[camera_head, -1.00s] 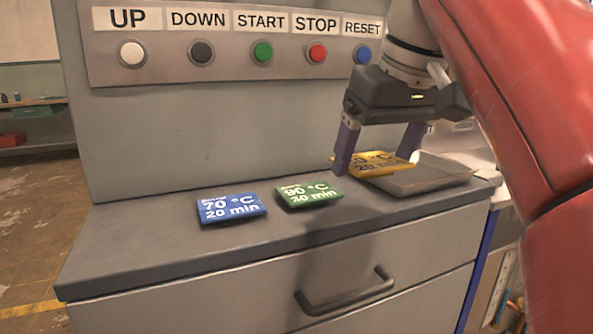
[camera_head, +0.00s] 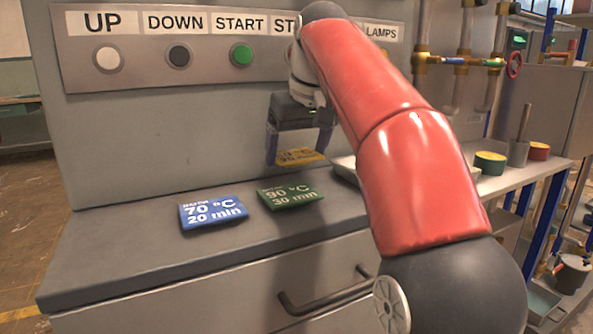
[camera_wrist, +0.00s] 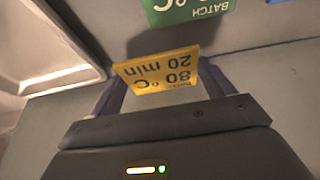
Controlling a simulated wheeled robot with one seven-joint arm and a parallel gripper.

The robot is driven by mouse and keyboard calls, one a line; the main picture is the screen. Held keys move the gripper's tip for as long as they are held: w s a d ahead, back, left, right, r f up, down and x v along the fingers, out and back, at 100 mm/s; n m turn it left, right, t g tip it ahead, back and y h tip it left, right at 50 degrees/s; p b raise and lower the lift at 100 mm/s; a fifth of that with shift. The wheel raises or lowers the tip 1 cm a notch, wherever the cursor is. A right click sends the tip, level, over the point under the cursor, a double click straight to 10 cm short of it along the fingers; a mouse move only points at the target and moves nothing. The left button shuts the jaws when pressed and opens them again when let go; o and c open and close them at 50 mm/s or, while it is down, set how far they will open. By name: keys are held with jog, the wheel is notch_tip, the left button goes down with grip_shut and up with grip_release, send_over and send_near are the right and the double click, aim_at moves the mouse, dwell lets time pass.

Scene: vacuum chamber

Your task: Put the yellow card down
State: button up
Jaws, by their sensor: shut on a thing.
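The yellow card (camera_head: 300,157) is between the fingers of my gripper (camera_head: 299,150), above the counter and behind the green card. In the wrist view the yellow card (camera_wrist: 158,72) reads "80 °C 20 min", upside down, with a finger at each side. My gripper (camera_wrist: 158,88) is shut on it. My arm hides part of the scene to the right of the gripper in the head view.
The green card (camera_head: 290,195) and blue card (camera_head: 212,211) lie on the grey counter (camera_head: 120,250). A metal tray (camera_head: 345,168) lies to the right, partly hidden by my arm; it also shows in the wrist view (camera_wrist: 60,85). A button panel (camera_head: 140,60) is on the wall behind.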

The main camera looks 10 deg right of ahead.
aim_at(298, 157)
notch_tip(298, 157, down, 3)
jog(key=shift+s+b, duration=0.1)
jog(key=shift+b, duration=0.55)
jog(key=shift+w+f, duration=0.25)
